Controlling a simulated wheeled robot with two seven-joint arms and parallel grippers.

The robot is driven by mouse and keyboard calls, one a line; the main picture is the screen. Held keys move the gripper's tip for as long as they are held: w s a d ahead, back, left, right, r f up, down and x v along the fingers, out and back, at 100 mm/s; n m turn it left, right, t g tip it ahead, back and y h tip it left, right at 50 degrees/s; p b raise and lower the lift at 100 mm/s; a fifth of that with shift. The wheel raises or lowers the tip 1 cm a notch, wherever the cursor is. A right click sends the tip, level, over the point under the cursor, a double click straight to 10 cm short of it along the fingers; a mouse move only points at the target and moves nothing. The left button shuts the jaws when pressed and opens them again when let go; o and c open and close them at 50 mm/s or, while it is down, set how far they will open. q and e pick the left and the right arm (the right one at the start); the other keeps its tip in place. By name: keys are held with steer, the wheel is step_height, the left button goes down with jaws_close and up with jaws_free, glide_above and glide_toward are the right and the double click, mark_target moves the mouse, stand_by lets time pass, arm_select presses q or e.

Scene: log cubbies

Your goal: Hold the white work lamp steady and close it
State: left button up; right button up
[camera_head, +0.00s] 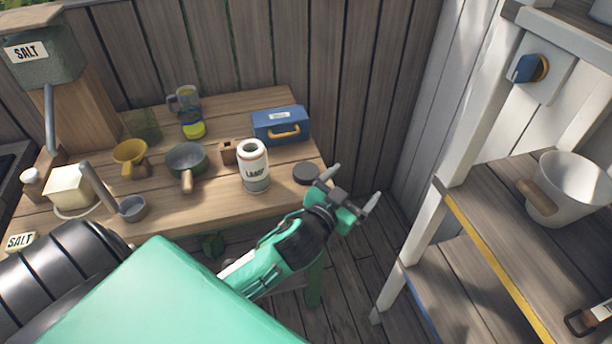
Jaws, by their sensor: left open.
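The white work lamp (255,166) stands upright on the wooden table near its right front edge. It is a white cylinder marked "LAMP" with an open-looking top and a greyish lower band. A dark round disc (306,173) lies on the table just right of the lamp; I cannot tell whether it is the lamp's lid. My left gripper (350,191) is open and empty, off the table's right front corner, to the right of the lamp and the disc and touching neither. My right gripper does not show.
Behind the lamp is a blue box (281,126) with a yellow handle. A pan (187,164), a yellow funnel (130,155) and a clear jug (187,104) stand to the left. White-framed shelves (478,195) with a white pot (569,186) stand at right. Floor lies open between.

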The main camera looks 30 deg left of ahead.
arm_select(q)
steer(key=w+d+r+m+t+h, duration=0.1)
steer(key=w+d+r+m+h, duration=0.1)
steer(key=d+r+m+h, duration=0.95)
steer(key=s+d+m+g+h, duration=0.25)
steer(key=m+g+h, duration=0.35)
steer(key=m+g, duration=0.5)
steer(key=w+a+f+g+y, duration=0.4)
steer(key=a+f+g+y, duration=0.2)
steer(key=a+f+y, duration=0.25)
steer(key=w+a+r+n+y, duration=0.1)
steer(key=a+y, duration=0.4)
steer(key=a, duration=0.5)
steer(key=w+a+r+n+g+y, duration=0.1)
steer(key=a+y, duration=0.4)
steer(key=a, duration=0.6)
steer(key=r+n, duration=0.1)
steer(key=n, duration=0.1)
steer(key=shift+w+a+n, duration=0.15)
steer(key=shift+w+n, duration=0.05)
steer(key=shift+n, duration=0.15)
